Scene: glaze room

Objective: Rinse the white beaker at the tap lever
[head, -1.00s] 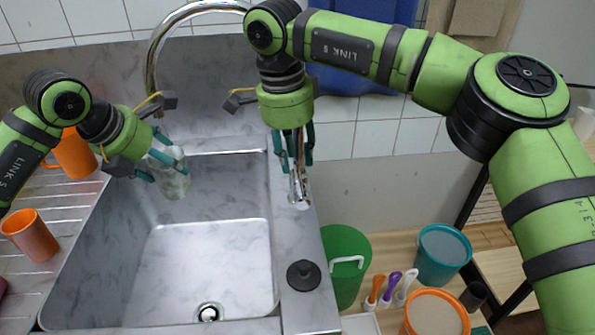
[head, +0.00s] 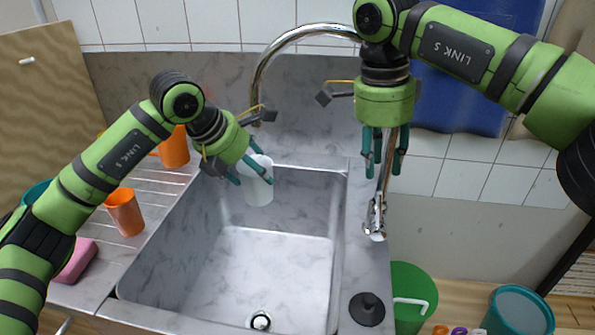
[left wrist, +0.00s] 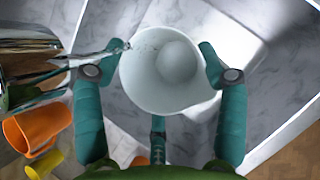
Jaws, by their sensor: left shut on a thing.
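The white beaker (head: 258,188) is in my left gripper (head: 250,175), roughly upright over the back left of the sink, below the curved chrome spout (head: 262,85). In the left wrist view, I look into the beaker's open mouth (left wrist: 165,65), and the fingers close around it. A clear, water-like streak runs from chrome at the left to its rim. My right gripper (head: 384,165) hangs fingers down with its fingers apart beside the chrome tap column. The tap's chrome foot (head: 375,218) is below it. I cannot tell the lever apart or whether the fingers touch it.
The steel sink (head: 215,290) is empty around its drain. Orange cups (head: 124,213) and a pink sponge (head: 75,262) are on the left drainer. A black knob (head: 367,308) is on the right rim. A green bucket (head: 413,290) and teal tub (head: 518,312) stand right of the sink.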

